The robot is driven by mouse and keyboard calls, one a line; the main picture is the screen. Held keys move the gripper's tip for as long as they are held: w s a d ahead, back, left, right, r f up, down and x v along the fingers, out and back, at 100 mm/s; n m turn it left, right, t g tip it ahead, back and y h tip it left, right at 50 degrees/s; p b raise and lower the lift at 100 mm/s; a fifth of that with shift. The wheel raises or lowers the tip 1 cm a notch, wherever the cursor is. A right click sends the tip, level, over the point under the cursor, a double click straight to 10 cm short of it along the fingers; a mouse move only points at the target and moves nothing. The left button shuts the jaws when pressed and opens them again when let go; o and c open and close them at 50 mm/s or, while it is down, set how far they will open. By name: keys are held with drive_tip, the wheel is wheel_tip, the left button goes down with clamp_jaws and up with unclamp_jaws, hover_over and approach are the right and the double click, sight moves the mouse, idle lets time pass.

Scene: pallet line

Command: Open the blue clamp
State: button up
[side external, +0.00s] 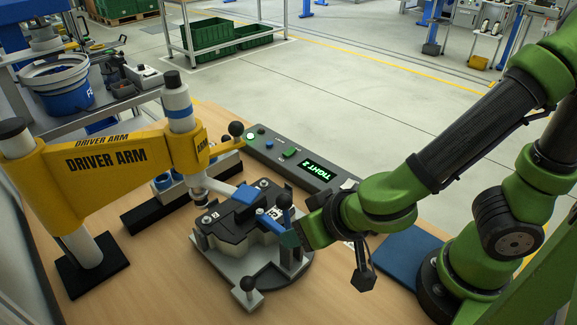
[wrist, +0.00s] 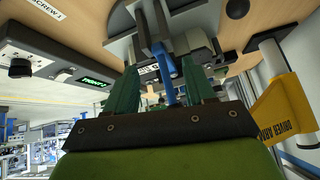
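The blue clamp shows as a blue lever (side external: 269,218) at the right side of a black-and-grey workpiece (side external: 236,225) on a grey fixture plate (side external: 265,283). In the wrist view the blue lever (wrist: 163,75) stands between my two green fingers. My gripper (wrist: 160,72) is open, with a visible gap on each side of the lever. In the side view my gripper (side external: 291,237) is at the fixture's right edge, beside the lever, and hides part of it. A second blue piece (side external: 246,194) lies on top of the workpiece.
A yellow driver arm (side external: 110,158) reaches over the fixture's left side. A control box (side external: 295,162) with a green "TIGHT 2" display stands behind. A blue mat (side external: 405,257) lies right.

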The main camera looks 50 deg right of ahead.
drive_tip(key=shift+r, duration=0.15)
drive_tip(key=v, duration=1.6)
drive_tip(key=shift+s+r, duration=0.2)
drive_tip(key=shift+s, duration=0.15)
